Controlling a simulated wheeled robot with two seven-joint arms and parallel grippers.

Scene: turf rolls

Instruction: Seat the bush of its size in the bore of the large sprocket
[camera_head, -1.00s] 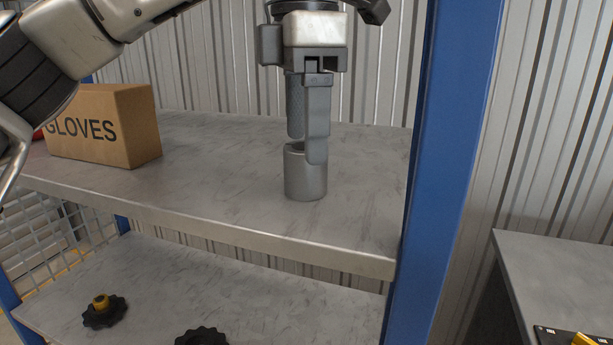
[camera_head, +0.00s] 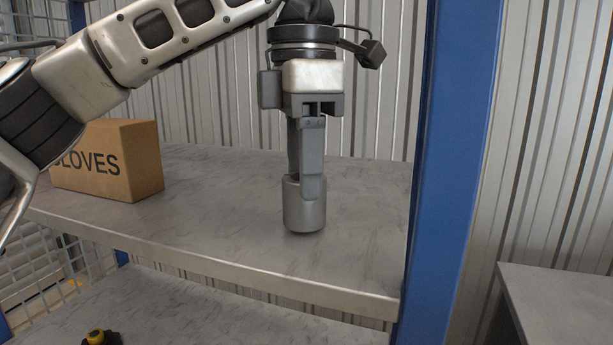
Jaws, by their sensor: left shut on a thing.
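A grey metal cylindrical bush (camera_head: 304,212) is upright at the upper shelf, right of its middle. My left gripper (camera_head: 305,188) points straight down from above and is shut on the bush's upper part; one finger overlaps its near side. A dark shadow lies right under the bush, and I cannot tell whether it touches the shelf. On the lower shelf, a black toothed sprocket with a yellow piece (camera_head: 96,337) at its centre is cut off by the bottom edge. I cannot tell if it is the large one. My right gripper is not in view.
A cardboard box marked GLOVES (camera_head: 105,162) stands on the left of the upper shelf (camera_head: 220,185). A blue post (camera_head: 452,150) rises at the shelf's right end. A grey table (camera_head: 565,300) is at the lower right. The shelf between box and bush is clear.

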